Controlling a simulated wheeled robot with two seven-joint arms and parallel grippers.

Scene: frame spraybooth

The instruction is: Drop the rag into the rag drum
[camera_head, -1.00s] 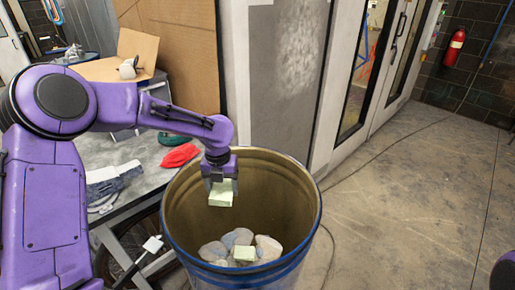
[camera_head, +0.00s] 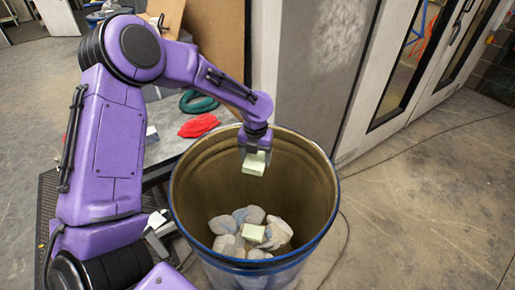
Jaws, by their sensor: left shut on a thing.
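The rag drum (camera_head: 182,212) is a large open drum with a blue rim and a tan inside. My left gripper (camera_head: 256,153) hangs over the drum's mouth, toward its far side, pointing down. It is shut on a pale green, block-like folded rag (camera_head: 254,164). The rag shows against the drum's inner wall, clear of the pile below. In the drum lie several greyish crumpled rags (camera_head: 228,245) and another pale green folded piece (camera_head: 253,233). My right gripper is not in view.
A table behind my left arm holds a red cloth (camera_head: 198,126) and a dark green ring-like item (camera_head: 198,103). A grey panel (camera_head: 300,70) and glazed doors stand behind the drum. A cable (camera_head: 420,135) lies on the floor; open concrete (camera_head: 430,200) is at right.

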